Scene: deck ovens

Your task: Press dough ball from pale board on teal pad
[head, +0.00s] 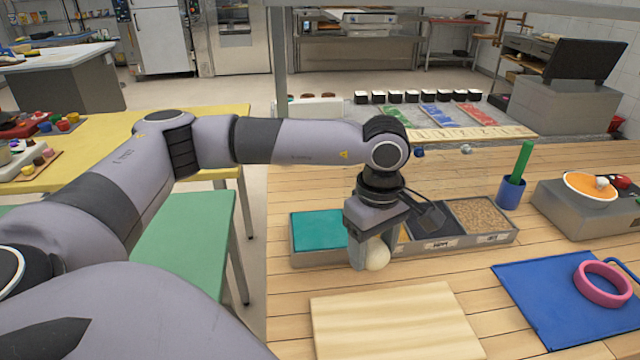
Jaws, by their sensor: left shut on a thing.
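My left gripper (368,258) is shut on a pale round dough ball (378,254). It holds the ball in front of the grey divided tray, near the tray's front wall. The teal pad (318,231) lies in the tray's left compartment, left of the gripper; its right end is partly hidden by the gripper. The pale board (398,325) lies on the wooden table in front, below the gripper, and its visible top is bare. My right gripper is not in view.
The tray (470,240) also has a dark compartment and one with grainy brown filling. A blue mat (570,300) with a pink ring (602,284) lies at right. A grey box (590,207) bears an orange disc.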

